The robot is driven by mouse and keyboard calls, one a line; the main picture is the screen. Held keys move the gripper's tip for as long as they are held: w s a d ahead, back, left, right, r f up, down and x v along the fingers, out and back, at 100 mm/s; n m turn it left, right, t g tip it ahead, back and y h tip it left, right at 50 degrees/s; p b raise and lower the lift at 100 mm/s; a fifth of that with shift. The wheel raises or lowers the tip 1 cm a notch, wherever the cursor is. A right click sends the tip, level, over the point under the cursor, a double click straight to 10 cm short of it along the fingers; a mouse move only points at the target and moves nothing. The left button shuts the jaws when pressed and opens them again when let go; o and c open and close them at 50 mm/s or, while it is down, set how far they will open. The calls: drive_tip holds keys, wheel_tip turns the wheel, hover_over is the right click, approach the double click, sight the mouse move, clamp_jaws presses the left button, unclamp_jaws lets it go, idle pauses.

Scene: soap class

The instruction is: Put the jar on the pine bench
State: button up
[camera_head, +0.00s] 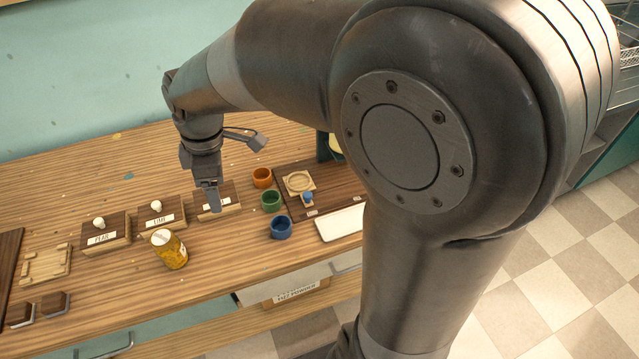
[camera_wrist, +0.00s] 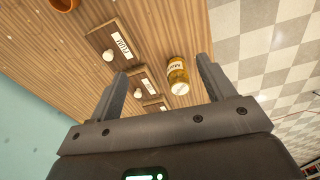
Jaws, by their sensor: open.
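The jar (camera_head: 169,250) is yellow with a label and a pale end. It stands on the wooden bench (camera_head: 120,285), near the front edge, and looks slightly tilted in the head view. My gripper (camera_head: 212,200) is above the bench, up and to the right of the jar, over the rightmost labelled block. In the wrist view the jar (camera_wrist: 177,75) shows whole beyond my open gripper (camera_wrist: 162,78), toward the right finger. Nothing is between the fingers, and the jar is apart from them.
Labelled wooden blocks with white knobs (camera_head: 156,214) stand in a row behind the jar. Orange, green and blue cups (camera_head: 281,228) stand right, beside a dark board (camera_head: 325,184) and white tray (camera_head: 341,223). A wooden frame (camera_head: 46,264) lies left. Bare bench lies left of the jar.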

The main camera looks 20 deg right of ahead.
drive_tip(key=s+d+r+m+t, duration=0.2)
drive_tip(key=s+d+r+m, duration=0.1)
drive_tip(key=s+d+m, duration=0.4)
drive_tip(key=s+d+r+m+t+h, duration=0.1)
drive_tip(key=s+d+r+m+t, duration=0.2)
drive_tip(key=s+d+m, duration=0.4)
drive_tip(key=d+r+m, duration=0.1)
drive_tip(key=d+m, duration=0.1)
drive_tip(key=shift+s+d+m, duration=0.15)
drive_tip(key=shift+d+m, duration=0.05)
drive_tip(key=shift+m, duration=0.1)
drive_tip(key=shift+r, duration=0.1)
